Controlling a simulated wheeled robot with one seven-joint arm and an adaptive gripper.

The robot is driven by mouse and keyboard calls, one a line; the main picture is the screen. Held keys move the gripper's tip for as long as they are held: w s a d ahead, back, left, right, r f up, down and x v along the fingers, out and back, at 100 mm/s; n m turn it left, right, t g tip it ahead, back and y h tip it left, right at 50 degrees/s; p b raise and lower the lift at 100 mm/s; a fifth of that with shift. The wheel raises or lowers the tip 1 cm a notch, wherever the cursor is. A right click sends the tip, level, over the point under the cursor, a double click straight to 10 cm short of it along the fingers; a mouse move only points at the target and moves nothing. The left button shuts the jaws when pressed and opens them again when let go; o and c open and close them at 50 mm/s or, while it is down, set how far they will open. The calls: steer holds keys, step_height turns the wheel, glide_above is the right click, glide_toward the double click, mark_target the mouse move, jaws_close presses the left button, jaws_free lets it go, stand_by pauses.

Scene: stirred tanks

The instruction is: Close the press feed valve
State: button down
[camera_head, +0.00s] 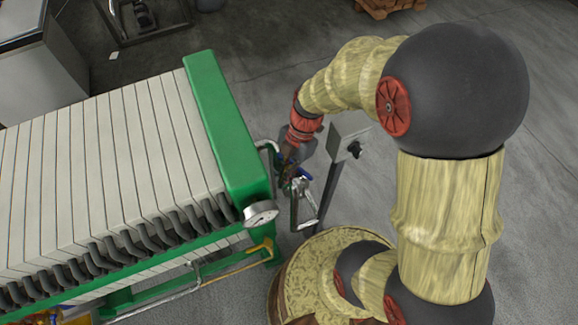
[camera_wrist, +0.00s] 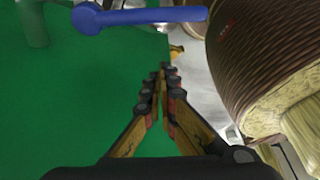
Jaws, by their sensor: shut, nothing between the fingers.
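The press feed valve shows as a blue lever handle (camera_wrist: 150,16) at the top of the wrist view, lying almost level across the picture with its round hub at the left. In the head view a small blue part of it (camera_head: 304,173) shows beside the green end plate, partly hidden by my gripper. My gripper (camera_wrist: 166,70) is shut and empty, its fingertips together below the lever in the wrist picture and apart from it. In the head view my gripper (camera_head: 287,172) is small and dark, close beside the valve pipework.
The filter press has a green end plate (camera_head: 228,130), white plates (camera_head: 100,165) and a pressure gauge (camera_head: 261,213). A grey post with a control box (camera_head: 347,143) stands just right of my gripper. Metal pipe (camera_head: 305,208) runs below the valve.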

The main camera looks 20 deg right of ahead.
steer(key=shift+w+d+f+b, duration=0.1)
steer(key=shift+w+d, duration=0.15)
steer(key=shift+d, duration=0.35)
steer(key=shift+w+d+f+b, duration=0.15)
steer(key=shift+w+d, duration=0.15)
steer(key=shift+d, duration=0.35)
steer(key=shift+w+d+f+b, duration=0.1)
steer(key=shift+w+d, duration=0.15)
steer(key=shift+d, duration=0.35)
